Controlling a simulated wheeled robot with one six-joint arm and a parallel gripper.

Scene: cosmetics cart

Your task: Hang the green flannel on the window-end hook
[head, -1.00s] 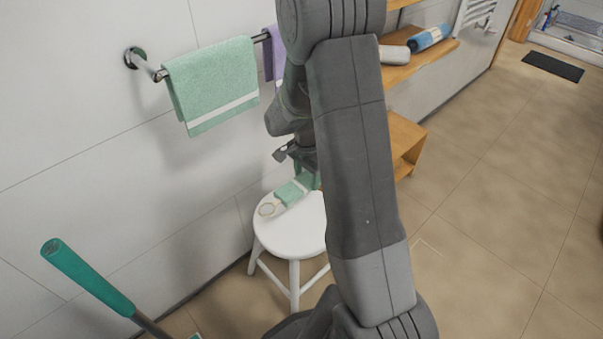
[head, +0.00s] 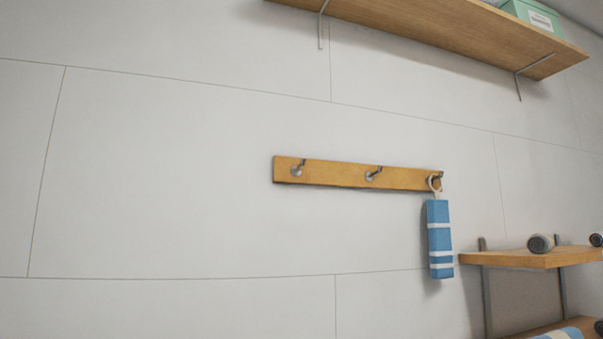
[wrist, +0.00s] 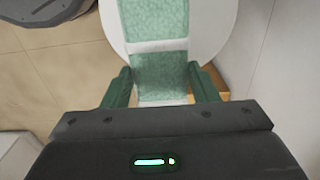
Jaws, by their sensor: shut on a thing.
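My gripper (wrist: 160,76) shows in the wrist view, its two dark green fingers shut on the green flannel (wrist: 155,45). The flannel has a pale band and reaches up the picture over the round white stool (wrist: 225,18); whether it touches the seat I cannot tell. In the head view a wooden hook rail (head: 335,175) is on the wall. Its left hook (head: 298,169) and middle hook (head: 373,174) are bare. A blue-and-white striped flannel (head: 439,238) hangs by a loop from the right hook (head: 437,178). No window is in view. My gripper is outside the head view.
A long wooden shelf (head: 430,28) with a green box (head: 531,15) is above the rail. A lower wooden shelf (head: 530,259) with rolled items stands at the right, close to the striped flannel. The wall left of the rail is clear.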

